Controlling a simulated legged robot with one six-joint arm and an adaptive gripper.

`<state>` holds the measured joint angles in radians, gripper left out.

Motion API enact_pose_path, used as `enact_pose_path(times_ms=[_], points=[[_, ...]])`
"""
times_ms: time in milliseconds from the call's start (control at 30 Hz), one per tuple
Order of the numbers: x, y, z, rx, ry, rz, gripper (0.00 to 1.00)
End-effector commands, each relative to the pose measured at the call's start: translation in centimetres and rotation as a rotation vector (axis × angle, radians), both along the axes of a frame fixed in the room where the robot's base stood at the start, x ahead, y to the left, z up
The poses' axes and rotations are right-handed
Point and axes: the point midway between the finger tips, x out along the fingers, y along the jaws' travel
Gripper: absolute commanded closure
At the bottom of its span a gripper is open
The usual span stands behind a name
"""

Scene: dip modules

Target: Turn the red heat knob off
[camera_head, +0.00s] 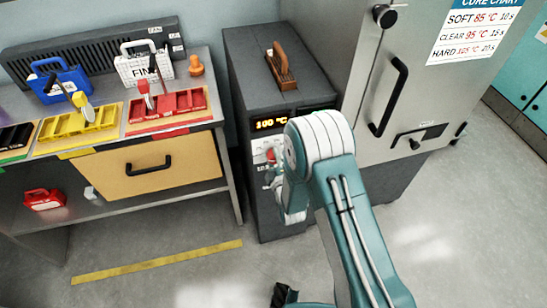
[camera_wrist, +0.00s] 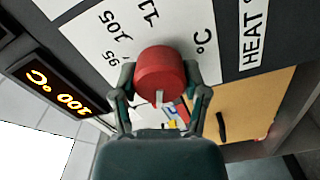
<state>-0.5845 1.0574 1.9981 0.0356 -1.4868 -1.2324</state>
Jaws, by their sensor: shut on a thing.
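The red heat knob (camera_wrist: 160,72) sits on a white dial plate (camera_wrist: 90,35) marked with temperatures in °C. My gripper (camera_wrist: 158,80) has one finger on each side of the knob and is shut on it. A pale pointer mark shows on the knob's near edge. In the head view the knob (camera_head: 271,155) is a small red patch on the front of the dark heater cabinet (camera_head: 262,205), partly hidden by my gripper and arm. A lit orange display (camera_head: 271,124) stands above the dial; it also shows in the wrist view (camera_wrist: 50,88), its first digit unclear.
A brown-handled brush (camera_head: 281,68) lies on top of the cabinet. A grey oven with a black door handle (camera_head: 388,97) stands close on the right. A workbench with a yellow drawer (camera_head: 160,168) and colored trays is on the left. The floor in front is clear.

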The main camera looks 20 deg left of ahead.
Motion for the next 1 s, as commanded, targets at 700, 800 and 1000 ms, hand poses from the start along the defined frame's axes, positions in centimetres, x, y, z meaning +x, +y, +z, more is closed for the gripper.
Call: enact_pose_path(times_ms=[700, 800, 1000], points=[[-0.3, 0.07, -0.71, -0.472, -0.273, 0.008, 0.9], [-0.31, 0.06, -0.74, -0.5, -0.29, 0.009, 0.9], [-0.32, 0.05, -0.78, -0.53, -0.308, 0.009, 0.9]])
